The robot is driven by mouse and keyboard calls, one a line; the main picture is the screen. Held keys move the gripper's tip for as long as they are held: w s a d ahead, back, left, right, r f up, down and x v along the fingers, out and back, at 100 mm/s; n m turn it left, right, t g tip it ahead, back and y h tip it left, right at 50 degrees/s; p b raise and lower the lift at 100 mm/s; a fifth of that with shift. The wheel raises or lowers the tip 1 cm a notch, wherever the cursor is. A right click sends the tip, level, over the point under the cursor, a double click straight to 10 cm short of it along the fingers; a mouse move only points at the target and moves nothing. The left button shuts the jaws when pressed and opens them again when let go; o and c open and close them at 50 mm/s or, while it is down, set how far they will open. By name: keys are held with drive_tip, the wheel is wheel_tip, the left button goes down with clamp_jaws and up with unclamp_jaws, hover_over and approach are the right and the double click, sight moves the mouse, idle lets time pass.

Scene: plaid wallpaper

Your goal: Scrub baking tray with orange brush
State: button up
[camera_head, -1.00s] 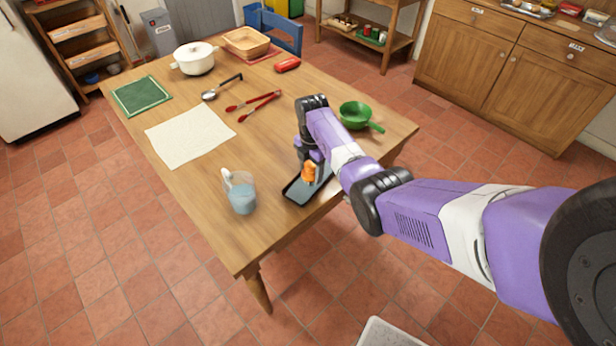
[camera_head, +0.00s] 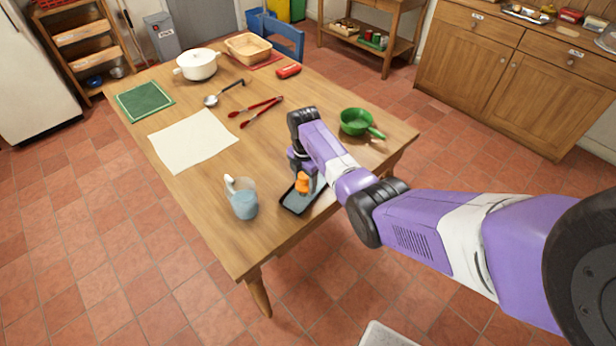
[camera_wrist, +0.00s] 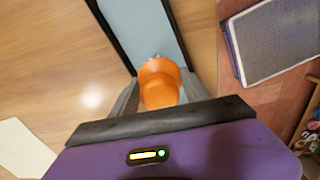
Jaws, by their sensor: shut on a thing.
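The baking tray (camera_head: 293,203) is dark-rimmed with a grey-blue inside and lies near the table's front edge; part of it is hidden by my arm. It also shows in the wrist view (camera_wrist: 143,22). The orange brush (camera_head: 303,184) is held over the tray, and in the wrist view the orange brush (camera_wrist: 159,84) sits between the fingers with pale bristle tips at the tray's near end. My gripper (camera_wrist: 160,92) is shut on the brush. I cannot tell whether the bristles press on the tray.
A green pan (camera_head: 356,122) is to the right behind my arm. Red tongs (camera_head: 262,108), a ladle (camera_head: 212,99), a white cloth (camera_head: 193,139) and a white pot (camera_head: 197,65) lie farther back.

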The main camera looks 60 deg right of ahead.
sight(289, 206)
drive_tip(key=shift+w+a+p, duration=0.15)
drive_tip(key=shift+a+p, duration=0.45)
drive_tip(key=shift+a, duration=0.5)
drive_tip(key=shift+w+a+p, duration=0.1)
drive_tip(key=shift+a+p, duration=0.45)
drive_tip(key=shift+a, duration=0.5)
drive_tip(key=shift+w+a+f+p, duration=0.1)
drive_tip(key=shift+a+p, duration=0.25)
drive_tip(key=shift+a, duration=0.6)
drive_tip(key=shift+w+a+f+p, duration=0.1)
drive_tip(key=shift+a+p, duration=0.2)
drive_tip(key=shift+a, duration=2.7)
drive_tip(key=shift+r, duration=0.1)
drive_tip(key=shift+r, duration=0.5)
wheel_tip(289, 206, up, 7)
drive_tip(key=shift+d, duration=0.15)
